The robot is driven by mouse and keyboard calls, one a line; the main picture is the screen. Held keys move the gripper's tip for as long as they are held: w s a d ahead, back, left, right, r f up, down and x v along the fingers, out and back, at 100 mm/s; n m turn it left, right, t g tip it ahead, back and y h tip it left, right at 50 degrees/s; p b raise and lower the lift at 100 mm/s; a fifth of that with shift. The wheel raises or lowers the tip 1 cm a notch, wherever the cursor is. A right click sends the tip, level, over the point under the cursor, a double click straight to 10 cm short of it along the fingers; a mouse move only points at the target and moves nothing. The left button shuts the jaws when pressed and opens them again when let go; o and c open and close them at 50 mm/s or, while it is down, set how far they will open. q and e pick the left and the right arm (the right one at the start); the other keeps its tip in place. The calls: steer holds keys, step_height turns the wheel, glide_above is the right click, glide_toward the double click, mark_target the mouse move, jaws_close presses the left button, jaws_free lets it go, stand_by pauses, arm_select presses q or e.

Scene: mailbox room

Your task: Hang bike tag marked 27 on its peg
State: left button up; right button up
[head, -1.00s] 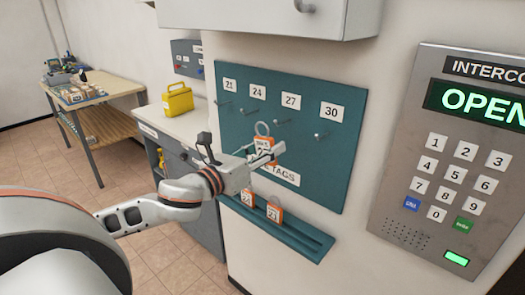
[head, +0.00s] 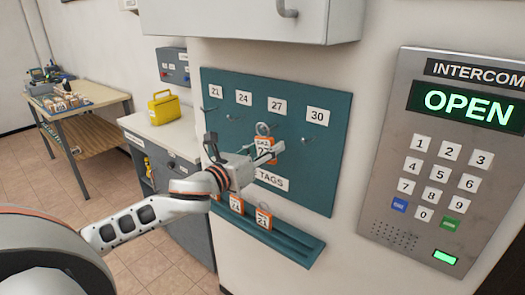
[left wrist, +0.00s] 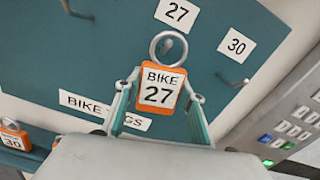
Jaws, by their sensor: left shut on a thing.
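The orange bike tag marked 27 (left wrist: 160,88) hangs upright between the fingers of my left gripper (left wrist: 157,100), its metal ring on top. In the head view the tag (head: 264,148) is in my left gripper (head: 268,153), in front of the teal board (head: 335,170). The 27 label (head: 277,106) is above the tag. In the left wrist view a peg shows within the ring's outline, below the 27 label (left wrist: 177,13); I cannot tell whether it passes through the ring. My right gripper is not in view.
The 30 peg (head: 308,140) is empty, to the right. More tags, such as the 21 tag (head: 263,217), stand on the ledge (head: 290,240) below; a 30 tag (left wrist: 13,138) shows lower left. An intercom (head: 445,160) is at right, a cabinet (head: 250,20) above.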

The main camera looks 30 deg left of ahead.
arm_select(q)
steer(key=shift+w, duration=0.5)
steer(key=shift+w+d+f, duration=0.1)
steer(key=shift+w+f, duration=0.5)
steer(key=shift+f, duration=0.25)
steer(key=o, duration=1.2)
steer(key=shift+c, duration=0.2)
steer(key=shift+f, duration=0.1)
steer(key=shift+s, duration=0.1)
steer(key=s, duration=0.7)
steer(key=shift+s+a, duration=0.15)
steer(key=shift+a, duration=0.15)
